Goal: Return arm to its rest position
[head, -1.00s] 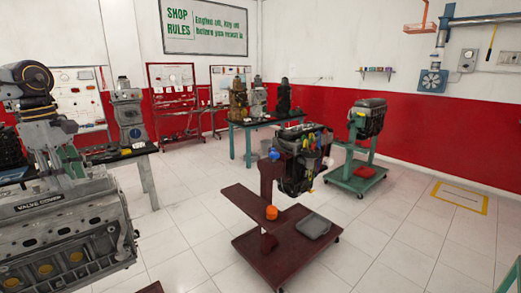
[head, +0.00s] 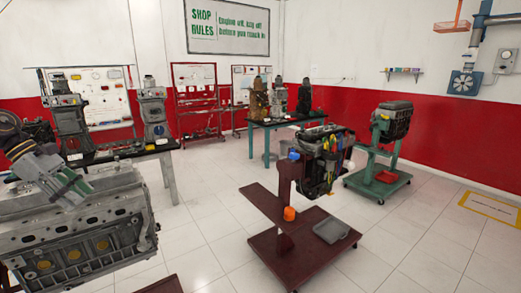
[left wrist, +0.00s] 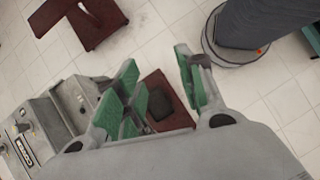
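My left gripper (head: 72,188) shows at the left of the head view, in front of or above the grey engine block (head: 80,245); I cannot tell the gap between them. In the left wrist view the gripper (left wrist: 157,82) has its green-padded fingers spread apart, with nothing held between them. Part of the left arm is cut off by the picture's left edge. My right arm and gripper are not in view.
A dark red engine stand (head: 270,205) with an orange cup (head: 289,213) and grey tray (head: 331,230) stands at centre. A green engine stand (head: 378,185) is behind it to the right. A dark bench (head: 120,153) stands behind the engine block.

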